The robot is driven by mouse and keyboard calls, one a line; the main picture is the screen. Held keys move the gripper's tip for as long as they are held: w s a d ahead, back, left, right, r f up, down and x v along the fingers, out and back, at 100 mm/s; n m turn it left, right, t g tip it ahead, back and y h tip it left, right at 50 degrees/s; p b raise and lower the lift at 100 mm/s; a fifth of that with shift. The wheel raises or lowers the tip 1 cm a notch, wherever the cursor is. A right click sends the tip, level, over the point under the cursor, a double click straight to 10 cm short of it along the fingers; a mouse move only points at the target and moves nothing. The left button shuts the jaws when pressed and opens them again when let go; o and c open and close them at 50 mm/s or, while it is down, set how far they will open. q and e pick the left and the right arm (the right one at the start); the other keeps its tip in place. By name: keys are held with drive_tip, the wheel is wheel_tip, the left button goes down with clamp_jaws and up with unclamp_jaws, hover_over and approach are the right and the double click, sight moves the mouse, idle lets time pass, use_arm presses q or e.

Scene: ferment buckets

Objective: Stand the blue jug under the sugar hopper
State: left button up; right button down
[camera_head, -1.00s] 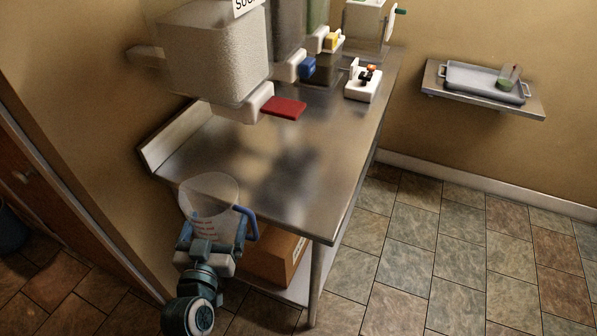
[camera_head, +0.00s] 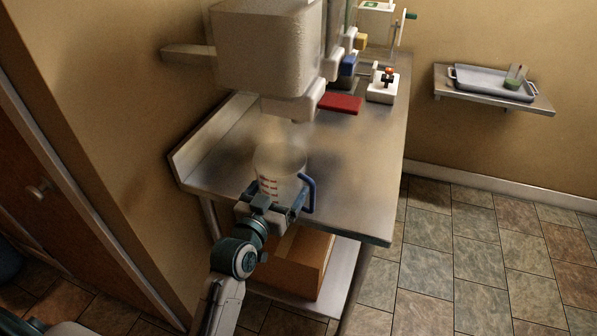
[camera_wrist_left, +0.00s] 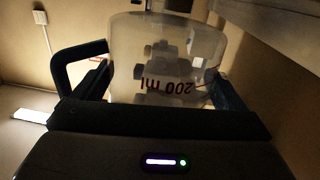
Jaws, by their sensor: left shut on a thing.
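The blue jug (camera_head: 278,172) is a clear measuring jug with red markings and a blue handle. My left gripper (camera_head: 272,200) is shut on it and holds it upright over the front left part of the steel table. In the left wrist view the jug (camera_wrist_left: 168,60) stands between the fingers, with its handle at the left. My right gripper is not in view.
The steel table (camera_head: 350,170) has free room right of the jug. More dispensers with blue (camera_head: 348,66) and yellow (camera_head: 360,42) levers stand behind. A white device with an orange knob (camera_head: 382,86) sits at the back right. A cardboard box (camera_head: 296,262) lies on the lower shelf.

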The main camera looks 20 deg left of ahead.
sight(297, 161)
use_arm(q)
drive_tip(key=w, duration=0.3)
drive_tip(key=w+p, duration=0.1)
drive_tip(key=w, duration=0.2)
drive_tip(key=w+d+p, duration=0.1)
drive_tip(key=w, duration=0.3)
drive_tip(key=shift+w, duration=0.4)
drive_tip(key=shift+w+f, duration=0.1)
drive_tip(key=shift+f, duration=0.15)
wheel_tip(297, 161, down, 3)
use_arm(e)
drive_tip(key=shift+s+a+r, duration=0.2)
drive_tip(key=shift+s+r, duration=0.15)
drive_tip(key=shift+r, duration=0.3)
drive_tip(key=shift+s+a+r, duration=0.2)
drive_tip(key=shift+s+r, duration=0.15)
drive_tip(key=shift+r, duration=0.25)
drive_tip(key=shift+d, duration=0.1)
use_arm(q)
drive_tip(key=shift+f, duration=0.15)
drive_tip(key=o, duration=0.7)
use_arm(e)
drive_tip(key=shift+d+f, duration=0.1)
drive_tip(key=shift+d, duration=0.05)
